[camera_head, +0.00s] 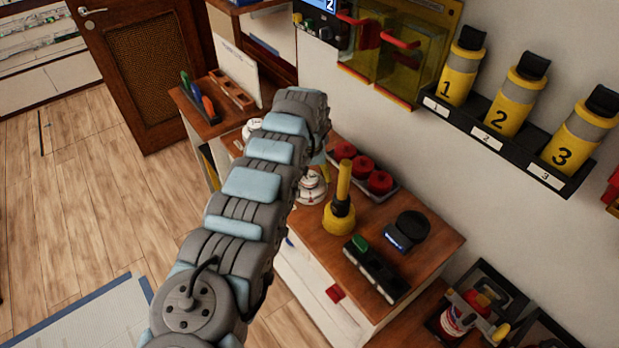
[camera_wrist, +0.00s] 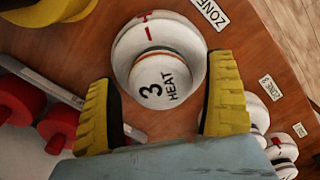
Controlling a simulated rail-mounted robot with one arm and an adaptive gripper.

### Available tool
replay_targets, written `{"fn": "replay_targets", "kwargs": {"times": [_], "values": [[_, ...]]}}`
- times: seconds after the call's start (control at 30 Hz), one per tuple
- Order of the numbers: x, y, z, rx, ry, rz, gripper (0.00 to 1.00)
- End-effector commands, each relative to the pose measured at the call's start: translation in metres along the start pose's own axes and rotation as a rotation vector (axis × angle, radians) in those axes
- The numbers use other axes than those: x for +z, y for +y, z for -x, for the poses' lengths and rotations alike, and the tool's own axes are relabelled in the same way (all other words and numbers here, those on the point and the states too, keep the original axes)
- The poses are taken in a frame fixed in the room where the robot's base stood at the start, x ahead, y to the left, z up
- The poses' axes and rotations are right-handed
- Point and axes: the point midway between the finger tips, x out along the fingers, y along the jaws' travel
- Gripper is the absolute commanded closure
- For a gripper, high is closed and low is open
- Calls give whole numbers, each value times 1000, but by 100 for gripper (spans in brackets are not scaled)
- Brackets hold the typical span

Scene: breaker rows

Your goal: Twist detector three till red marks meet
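Detector three (camera_wrist: 165,80), a round white unit marked "3 HEAT", sits on the wooden top in the wrist view. Red marks (camera_wrist: 148,26) show on its wide base near the top of the picture, and a small red line lies at the edge of its raised cap, a little right of them. My gripper (camera_wrist: 160,104) is open, its two yellow ribbed fingers on either side of the cap with small gaps visible. In the head view a white detector (camera_head: 311,188) shows beside my arm; my fingers are mostly hidden there.
Smaller white detectors (camera_wrist: 276,146) with zone labels stand to the right in the wrist view. Red round parts in a tray (camera_head: 364,170) and a yellow-handled tool (camera_head: 341,205) stand close by on the bench. Numbered yellow cylinders (camera_head: 511,100) hang on the wall.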

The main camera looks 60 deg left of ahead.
Motion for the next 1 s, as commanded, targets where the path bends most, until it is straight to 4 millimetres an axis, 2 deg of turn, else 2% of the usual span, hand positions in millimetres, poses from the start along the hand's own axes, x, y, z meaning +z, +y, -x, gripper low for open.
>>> {"fn": "replay_targets", "kwargs": {"times": [0.27, 0.47, 1.0], "values": [[0, 0, 3, 0, 1, 0, 14], [-1, -1, 19, -1, 2, 1, 14], [-1, 0, 110, 0, 3, 0, 14]]}}
